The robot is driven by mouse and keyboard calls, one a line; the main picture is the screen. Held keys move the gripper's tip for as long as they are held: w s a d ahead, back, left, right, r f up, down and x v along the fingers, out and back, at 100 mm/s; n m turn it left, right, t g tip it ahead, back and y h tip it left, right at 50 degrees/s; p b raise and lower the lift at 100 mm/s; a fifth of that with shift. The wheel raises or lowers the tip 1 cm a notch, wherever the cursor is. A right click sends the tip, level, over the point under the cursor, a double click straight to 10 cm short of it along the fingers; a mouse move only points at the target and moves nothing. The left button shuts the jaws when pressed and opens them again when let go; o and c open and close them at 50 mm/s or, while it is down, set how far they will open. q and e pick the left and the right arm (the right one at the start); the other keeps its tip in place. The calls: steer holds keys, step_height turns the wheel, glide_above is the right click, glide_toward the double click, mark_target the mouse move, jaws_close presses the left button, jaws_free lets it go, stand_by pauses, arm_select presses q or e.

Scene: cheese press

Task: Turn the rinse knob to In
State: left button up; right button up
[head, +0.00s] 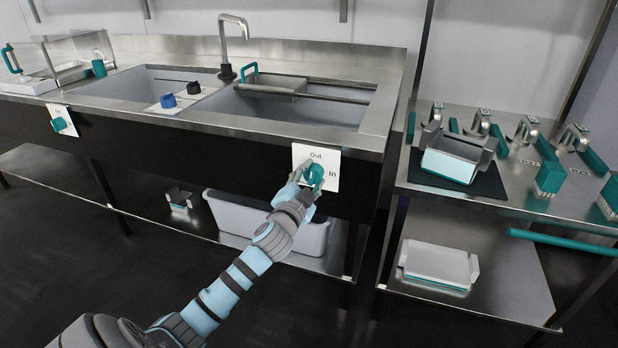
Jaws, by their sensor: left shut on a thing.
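The rinse knob (316,175) is teal and sits on a white plate (331,180) on the dark front of the sink counter. The plate reads "Out" above the knob and "In" to its right. My left gripper (312,180) is at the knob with its fingers shut on it, and they cover part of it. The knob's exact pointing direction is hard to make out behind the fingers. My right gripper is not in view.
A steel double sink (300,108) with a tap (228,45) is above the knob. A grey bin (270,226) stands on the shelf below. A steel table (480,205) with cheese presses is at right. The dark floor in front is clear.

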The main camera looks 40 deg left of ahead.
arm_select(q)
steer(key=shift+r+m+p, duration=0.15)
steer(key=shift+m+p, duration=0.15)
steer(key=shift+p, duration=0.3)
steer(key=m+p, duration=0.4)
steer(key=m, duration=0.2)
steer(key=shift+r, duration=0.15)
steer(key=m+p, duration=0.2)
steer(key=m, duration=0.2)
steer(key=shift+m, duration=0.4)
steer(key=shift+d+m+p, duration=0.1)
steer(key=shift+m+p, duration=0.3)
steer(key=shift+m, duration=0.5)
steer(key=shift+f+m+p, duration=0.2)
steer(key=shift+m+p, duration=0.45)
steer(key=shift+m, duration=1.65)
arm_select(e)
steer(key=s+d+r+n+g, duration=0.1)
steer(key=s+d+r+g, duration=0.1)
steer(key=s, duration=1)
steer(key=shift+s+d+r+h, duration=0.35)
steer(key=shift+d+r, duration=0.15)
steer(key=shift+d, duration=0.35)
